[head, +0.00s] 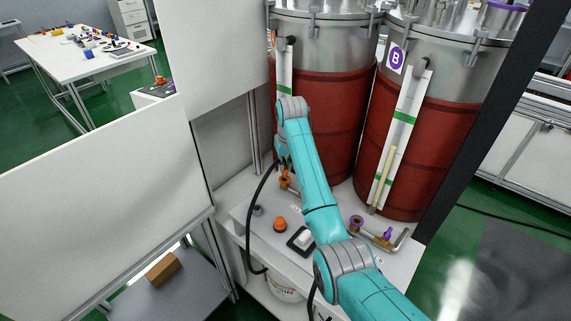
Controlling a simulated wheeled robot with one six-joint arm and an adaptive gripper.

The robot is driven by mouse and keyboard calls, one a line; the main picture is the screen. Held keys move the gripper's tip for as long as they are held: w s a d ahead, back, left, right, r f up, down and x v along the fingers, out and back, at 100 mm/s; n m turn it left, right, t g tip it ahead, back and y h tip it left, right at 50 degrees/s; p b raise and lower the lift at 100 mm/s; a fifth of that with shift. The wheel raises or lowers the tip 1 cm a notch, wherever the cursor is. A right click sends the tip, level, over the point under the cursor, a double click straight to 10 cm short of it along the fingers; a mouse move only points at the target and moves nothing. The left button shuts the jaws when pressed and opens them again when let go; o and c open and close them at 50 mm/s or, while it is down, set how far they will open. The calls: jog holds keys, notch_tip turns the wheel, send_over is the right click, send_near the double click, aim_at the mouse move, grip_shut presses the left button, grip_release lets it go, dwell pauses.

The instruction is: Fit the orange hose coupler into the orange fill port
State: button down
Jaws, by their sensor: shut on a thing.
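My gripper (283,161) is at the end of the teal arm, in front of the left tank and just above the orange fill port (285,181). The port is a small orange fitting on brass pipework at the back of the white shelf. A black hose (262,190) runs from the gripper down past the shelf's left edge. The gripper is shut on the hose's coupler, whose body is mostly hidden by the fingers and wrist. I cannot tell whether the coupler touches the port.
Two tanks with red jackets (334,125) stand behind the shelf (245,215). An orange cap-like part (280,225), a grey ring (257,210) and a black-framed device (299,240) lie on it. A white panel (100,210) stands at left.

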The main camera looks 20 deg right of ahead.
jog(key=shift+s+x, duration=0.15)
jog(key=shift+x, duration=0.55)
jog(key=shift+s+x, duration=0.15)
jog(key=shift+x, duration=0.5)
dwell(0.6)
jog(key=c, duration=1.1)
grip_release()
jog(key=shift+f, duration=0.15)
jog(key=v, duration=1.2)
